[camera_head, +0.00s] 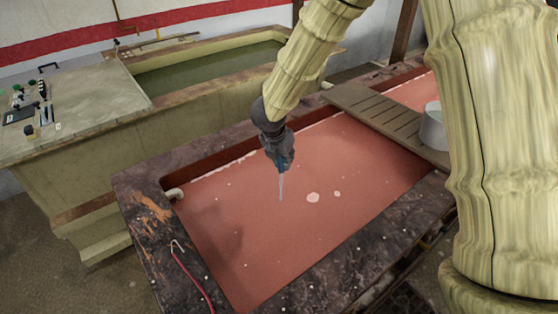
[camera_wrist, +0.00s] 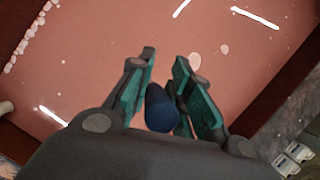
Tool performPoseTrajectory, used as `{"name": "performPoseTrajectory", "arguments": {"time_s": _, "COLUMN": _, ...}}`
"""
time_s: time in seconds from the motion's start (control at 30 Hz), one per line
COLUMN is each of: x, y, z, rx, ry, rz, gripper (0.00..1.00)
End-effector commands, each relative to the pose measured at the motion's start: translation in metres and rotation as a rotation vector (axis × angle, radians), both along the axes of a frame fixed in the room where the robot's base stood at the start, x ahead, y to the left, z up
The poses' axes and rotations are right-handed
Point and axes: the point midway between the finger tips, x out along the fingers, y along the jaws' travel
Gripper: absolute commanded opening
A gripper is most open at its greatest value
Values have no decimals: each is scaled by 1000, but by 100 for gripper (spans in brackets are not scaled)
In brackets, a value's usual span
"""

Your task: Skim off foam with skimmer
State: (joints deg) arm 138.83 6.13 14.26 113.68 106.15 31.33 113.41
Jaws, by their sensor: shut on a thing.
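My gripper (camera_head: 281,163) is above the tank of reddish liquid (camera_head: 340,160), pointing down. It is shut on the skimmer, whose thin pale shaft (camera_head: 281,187) hangs below the fingers toward the liquid. In the wrist view the dark blue handle end (camera_wrist: 160,108) sits between the teal-padded fingers (camera_wrist: 166,62). The skimmer's head is not clear in either view, and I cannot tell whether it touches the liquid. White foam patches (camera_head: 313,197) float right of the shaft. A line of foam (camera_wrist: 25,42) lies along one tank wall.
A slatted board (camera_head: 385,115) bridges the tank, with a white bucket (camera_head: 433,128) at its right end. A dark stained rim (camera_head: 150,215) surrounds the tank. A red-handled hook (camera_head: 190,272) lies on the near left rim. A second tank (camera_head: 205,72) stands behind.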

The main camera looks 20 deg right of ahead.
Motion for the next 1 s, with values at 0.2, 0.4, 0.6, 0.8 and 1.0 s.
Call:
{"name": "performPoseTrajectory", "arguments": {"time_s": 0.2, "x": 1, "y": -6, "z": 0, "rx": 0, "ry": 0, "rz": -1, "gripper": 0}}
{"name": "performPoseTrajectory", "arguments": {"time_s": 0.4, "x": 2, "y": -20, "z": 0, "rx": 1, "ry": 0, "rz": -2, "gripper": 0}}
{"name": "performPoseTrajectory", "arguments": {"time_s": 0.6, "x": 3, "y": -33, "z": 0, "rx": 1, "ry": -1, "rz": -2, "gripper": 0}}
{"name": "performPoseTrajectory", "arguments": {"time_s": 0.8, "x": 3, "y": -46, "z": 0, "rx": 1, "ry": 0, "rz": -1, "gripper": 0}}
{"name": "performPoseTrajectory", "arguments": {"time_s": 1.0, "x": 4, "y": -60, "z": 0, "rx": 1, "ry": -1, "rz": -2, "gripper": 0}}
